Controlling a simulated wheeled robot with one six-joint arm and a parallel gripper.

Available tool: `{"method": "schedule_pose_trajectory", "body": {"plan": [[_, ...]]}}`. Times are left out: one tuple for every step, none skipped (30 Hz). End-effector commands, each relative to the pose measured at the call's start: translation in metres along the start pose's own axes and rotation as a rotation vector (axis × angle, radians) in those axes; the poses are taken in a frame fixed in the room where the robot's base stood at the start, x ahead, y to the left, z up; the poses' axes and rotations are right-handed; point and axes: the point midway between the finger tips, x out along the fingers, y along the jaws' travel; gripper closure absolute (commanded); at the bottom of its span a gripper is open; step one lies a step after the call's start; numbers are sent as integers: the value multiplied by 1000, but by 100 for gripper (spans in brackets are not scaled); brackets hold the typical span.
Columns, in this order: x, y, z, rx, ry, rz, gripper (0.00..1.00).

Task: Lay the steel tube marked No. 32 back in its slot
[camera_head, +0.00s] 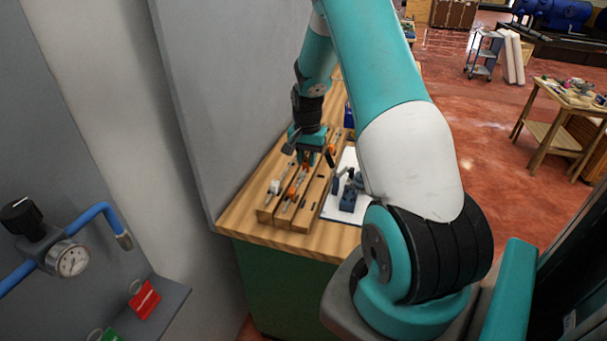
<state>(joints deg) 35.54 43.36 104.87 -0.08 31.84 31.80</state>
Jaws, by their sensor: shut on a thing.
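My gripper (306,160) points down over the wooden slotted rack (292,219) on the bench. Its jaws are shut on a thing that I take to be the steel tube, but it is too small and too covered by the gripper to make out. No number can be read at this distance. The rack has long parallel slots running away from me. Slim pieces with grey and orange parts (292,196) lie in it, and a piece with a white part (274,187) lies in the left slot. I cannot tell whether the held thing touches the rack.
The rack stands on a wooden bench top (240,217) against a grey wall panel (193,90). A white sheet with a dark blue fixture (348,200) lies right of the rack, partly behind my arm. A gauge (69,259) and blue pipe are at the left.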

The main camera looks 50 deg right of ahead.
Motion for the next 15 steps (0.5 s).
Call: {"method": "schedule_pose_trajectory", "body": {"plan": [[5, 2, -2, 5, 0, 0, 100], [7, 3, -2, 6, 0, 0, 100], [10, 4, -3, 8, 0, 0, 100], [13, 4, -3, 8, 1, 0, 100], [15, 4, -3, 9, 1, 0, 100], [20, 4, -3, 9, 0, 0, 100], [24, 4, -3, 9, 0, 1, 100], [27, 4, -3, 8, 0, 0, 100], [31, 4, -3, 8, 0, 0, 100], [34, 4, -3, 8, 0, 0, 100], [37, 4, -3, 7, 0, 0, 100], [40, 4, -3, 7, 1, 0, 100], [45, 3, -2, 7, 0, 1, 100], [50, 3, -2, 6, 0, 1, 100], [54, 3, -2, 6, 0, 1, 100]]}}
